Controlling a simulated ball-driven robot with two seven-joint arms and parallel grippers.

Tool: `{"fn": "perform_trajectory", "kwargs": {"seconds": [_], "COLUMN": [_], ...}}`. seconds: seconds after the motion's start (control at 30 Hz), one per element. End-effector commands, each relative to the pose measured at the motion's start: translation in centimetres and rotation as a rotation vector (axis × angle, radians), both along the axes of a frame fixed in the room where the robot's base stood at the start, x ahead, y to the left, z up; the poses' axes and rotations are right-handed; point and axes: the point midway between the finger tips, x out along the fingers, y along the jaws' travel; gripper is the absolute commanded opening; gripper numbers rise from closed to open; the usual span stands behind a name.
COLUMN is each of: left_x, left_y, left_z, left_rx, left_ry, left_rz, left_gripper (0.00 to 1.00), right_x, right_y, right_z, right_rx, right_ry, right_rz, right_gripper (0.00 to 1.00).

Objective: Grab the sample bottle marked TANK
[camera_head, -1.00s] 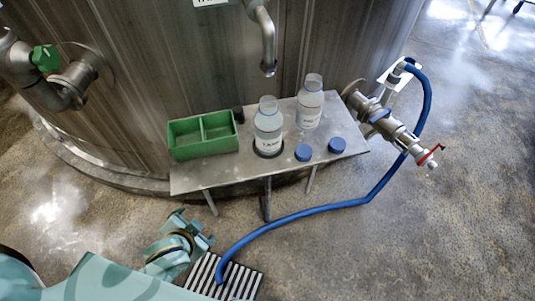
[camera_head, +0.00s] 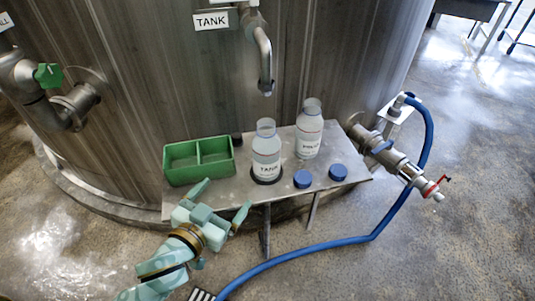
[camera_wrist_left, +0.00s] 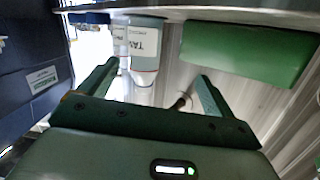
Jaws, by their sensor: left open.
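The sample bottle marked TANK (camera_head: 266,160) is clear with a white label and stands upright in a dark ring on the metal shelf (camera_head: 240,190). A second labelled bottle (camera_head: 309,140) stands behind it to the right; its label is hard to read. My left gripper (camera_head: 222,199) is open and empty at the shelf's front left edge, to the left of and below the TANK bottle. In the left wrist view the TANK bottle (camera_wrist_left: 145,45) appears beyond the open fingers, nearer the left one, not between them. My right gripper is not in view.
A green two-compartment box (camera_head: 198,160) sits on the shelf's left side, close to my gripper. Two blue caps (camera_head: 303,179) lie right of the bottle. A steel pipe spout (camera_head: 265,65) hangs above the shelf. A blue hose (camera_head: 330,241) runs along the floor on the right.

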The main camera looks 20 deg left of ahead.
Motion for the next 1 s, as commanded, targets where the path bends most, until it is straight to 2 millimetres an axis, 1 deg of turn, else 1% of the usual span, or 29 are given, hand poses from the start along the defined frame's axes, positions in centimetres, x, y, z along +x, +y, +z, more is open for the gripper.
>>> {"fn": "perform_trajectory", "kwargs": {"seconds": [0.03, 0.1, 0.2, 0.27, 0.37, 0.4, 0.5, 0.6, 0.73, 0.87, 0.93, 1.0], "left_x": [0.7, 1.3, 2.0, 2.7, 4.7, 5.7, 8.3, 10.4, 12.1, 12.9, 13.8, 15.0], "left_y": [-0.5, -1.3, -1.9, -2.2, -2.6, -2.8, -3.3, -3.7, -4.1, -4.3, -4.3, -4.4], "left_z": [0.8, 1.9, 2.8, 2.9, 2.8, 2.7, 2.6, 2.7, 2.7, 2.8, 2.7, 2.6], "left_rx": [-0.044, -0.105, -0.151, -0.161, -0.159, -0.161, -0.160, -0.158, -0.160, -0.160, -0.157, -0.157], "left_ry": [-0.049, -0.108, -0.151, -0.160, -0.162, -0.161, -0.159, -0.158, -0.156, -0.156, -0.156, -0.156], "left_rz": [-0.030, -0.071, -0.106, -0.114, -0.116, -0.116, -0.113, -0.113, -0.112, -0.112, -0.112, -0.113], "left_gripper": [0.90, 0.90, 0.90, 0.90, 0.90, 0.90, 0.90, 0.90, 0.90, 0.90, 0.90, 0.90], "right_x": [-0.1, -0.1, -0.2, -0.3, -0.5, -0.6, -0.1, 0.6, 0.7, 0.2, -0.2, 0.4], "right_y": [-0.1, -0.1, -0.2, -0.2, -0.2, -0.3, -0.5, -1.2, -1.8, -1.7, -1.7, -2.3], "right_z": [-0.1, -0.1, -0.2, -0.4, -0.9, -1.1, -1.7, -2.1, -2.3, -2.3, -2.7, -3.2], "right_rx": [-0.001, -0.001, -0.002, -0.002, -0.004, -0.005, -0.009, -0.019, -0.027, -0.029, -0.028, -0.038], "right_ry": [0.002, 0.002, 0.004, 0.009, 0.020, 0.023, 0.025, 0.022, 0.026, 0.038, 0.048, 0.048], "right_rz": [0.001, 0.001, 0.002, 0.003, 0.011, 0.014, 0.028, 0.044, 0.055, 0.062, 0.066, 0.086], "right_gripper": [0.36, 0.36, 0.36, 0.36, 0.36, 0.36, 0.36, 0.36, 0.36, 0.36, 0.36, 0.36]}}
